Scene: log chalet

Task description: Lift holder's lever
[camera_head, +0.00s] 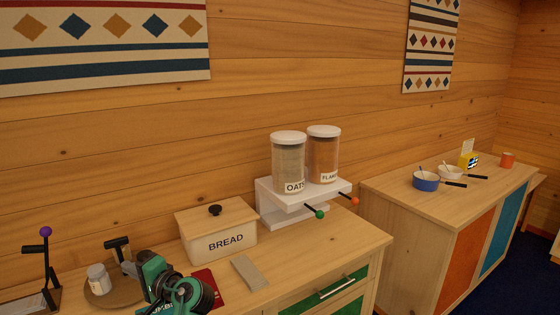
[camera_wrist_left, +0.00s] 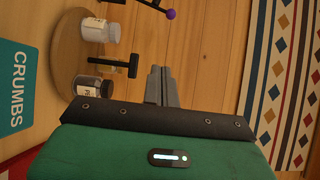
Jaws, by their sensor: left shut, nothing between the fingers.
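At the far left in the head view stands a black frame with a lever (camera_head: 46,250) that has a purple ball (camera_head: 45,231) on top. The purple ball (camera_wrist_left: 170,14) also shows at the top of the left wrist view. A white wall-side holder (camera_head: 290,200) carries an OATS jar (camera_head: 289,165) and a FLAKES jar (camera_head: 323,155); its two black levers end in a green ball (camera_head: 320,214) and an orange ball (camera_head: 355,201). My left gripper (camera_wrist_left: 160,86) is shut and empty, apart from the purple-ball lever. In the head view, my left gripper (camera_head: 150,270) hides its own fingertips.
A round wooden tray (camera_wrist_left: 64,60) bears a white jar (camera_wrist_left: 100,30), a dark jar (camera_wrist_left: 92,87) and a black T-handled item (camera_wrist_left: 120,66). A BREAD box (camera_head: 218,228) and a grey slab (camera_head: 250,273) stand right of my arm. A teal CRUMBS item (camera_wrist_left: 16,88) lies at left.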

